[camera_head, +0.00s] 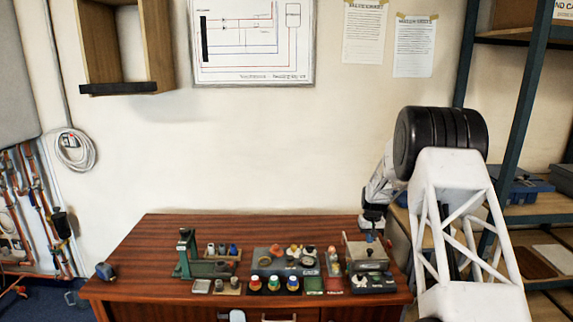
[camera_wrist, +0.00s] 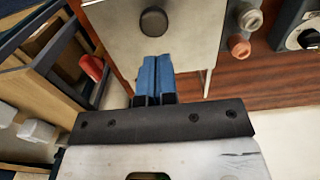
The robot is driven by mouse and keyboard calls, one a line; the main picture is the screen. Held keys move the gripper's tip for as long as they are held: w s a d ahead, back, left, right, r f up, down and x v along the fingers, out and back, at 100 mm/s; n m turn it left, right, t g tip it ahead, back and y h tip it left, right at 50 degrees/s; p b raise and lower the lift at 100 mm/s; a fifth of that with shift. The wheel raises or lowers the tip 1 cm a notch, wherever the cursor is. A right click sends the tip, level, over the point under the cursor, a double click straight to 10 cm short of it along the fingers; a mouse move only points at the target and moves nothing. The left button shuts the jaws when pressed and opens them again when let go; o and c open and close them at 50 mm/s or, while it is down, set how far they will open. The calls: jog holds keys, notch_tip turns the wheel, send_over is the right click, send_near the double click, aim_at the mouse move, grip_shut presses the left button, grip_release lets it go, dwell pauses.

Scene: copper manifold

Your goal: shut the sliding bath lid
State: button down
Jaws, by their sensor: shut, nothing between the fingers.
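The sliding bath lid (camera_head: 356,246) is a pale metal plate on a box at the right end of the bench. In the wrist view the lid (camera_wrist: 193,42) fills the top middle, with a round black knob (camera_wrist: 153,21) on it. My gripper (camera_head: 370,238) is over the lid in the head view. In the wrist view its blue fingers (camera_wrist: 156,60) are together and empty, with their tips just short of the knob. I cannot tell whether they touch the plate. The bath's opening is not clear in either view.
The wooden bench (camera_head: 145,255) holds a green stand (camera_head: 187,255), a grey tray of fittings (camera_head: 285,262) and several colour-capped jars (camera_head: 274,283) left of the bath. A blue-framed shelf (camera_head: 515,110) stands close on the right. The bench's left end is mostly clear.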

aim_at(369, 247)
jog(key=shift+f, duration=0.5)
jog(key=shift+f, duration=0.6)
jog(key=shift+s+f, duration=0.25)
jog(key=shift+f, duration=0.75)
jog(key=shift+s, duration=0.7)
jog(key=shift+w+d, duration=0.1)
jog(key=shift+w, duration=0.5)
dwell(0.7)
notch_tip(369, 247, up, 8)
jog(key=shift+w, duration=0.35)
dwell(0.6)
